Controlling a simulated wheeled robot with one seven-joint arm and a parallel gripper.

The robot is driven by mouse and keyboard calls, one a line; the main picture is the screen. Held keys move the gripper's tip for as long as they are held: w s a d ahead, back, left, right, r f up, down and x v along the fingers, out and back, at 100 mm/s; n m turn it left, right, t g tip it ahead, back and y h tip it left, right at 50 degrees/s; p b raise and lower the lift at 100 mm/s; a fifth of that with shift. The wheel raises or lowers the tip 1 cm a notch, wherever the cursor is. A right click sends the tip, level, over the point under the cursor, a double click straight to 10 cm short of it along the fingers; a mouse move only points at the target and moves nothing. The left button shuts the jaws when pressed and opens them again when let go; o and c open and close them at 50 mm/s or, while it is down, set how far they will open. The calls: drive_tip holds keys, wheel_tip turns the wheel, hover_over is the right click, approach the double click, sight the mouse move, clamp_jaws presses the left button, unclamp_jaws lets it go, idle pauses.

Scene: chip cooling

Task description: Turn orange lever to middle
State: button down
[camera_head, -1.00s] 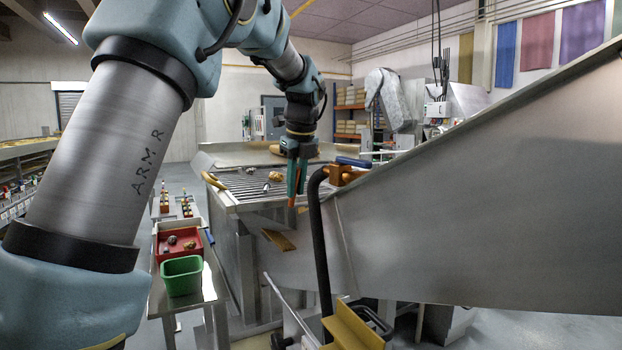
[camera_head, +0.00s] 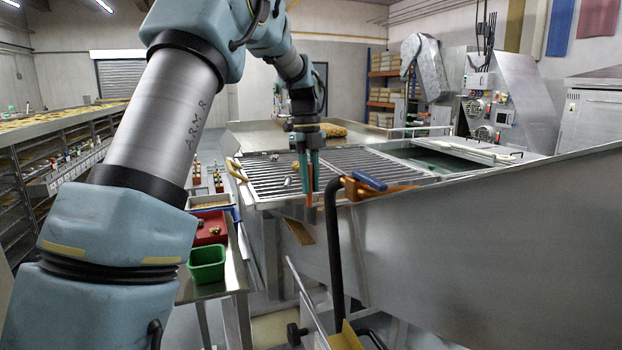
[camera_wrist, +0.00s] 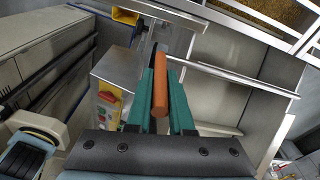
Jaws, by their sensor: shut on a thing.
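The orange lever (camera_wrist: 160,84) shows in the wrist view as a short orange rod. It lies lengthwise between the two green fingers of my gripper (camera_wrist: 160,100), which are shut on it. In the head view my gripper (camera_head: 309,188) points down at the near edge of the slatted metal grate. Only a small orange bit of the lever (camera_head: 308,201) shows there between the fingertips. The lever's mount is hidden, so I cannot tell its exact angle.
A black pipe (camera_head: 334,245) with a blue handle (camera_head: 369,181) stands just right of my gripper. A large steel chute wall (camera_head: 480,230) fills the right. A green bin (camera_head: 207,262) and a red tray (camera_head: 211,227) sit on a side table at left.

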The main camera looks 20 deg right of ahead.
drive_tip(key=c, duration=0.8)
unclamp_jaws()
wheel_tip(320, 180, up, 11)
drive_tip(key=w+b, duration=0.1)
drive_tip(key=b, duration=0.1)
drive_tip(key=shift+w+a+f, duration=0.15)
drive_tip(key=shift+a, duration=0.1)
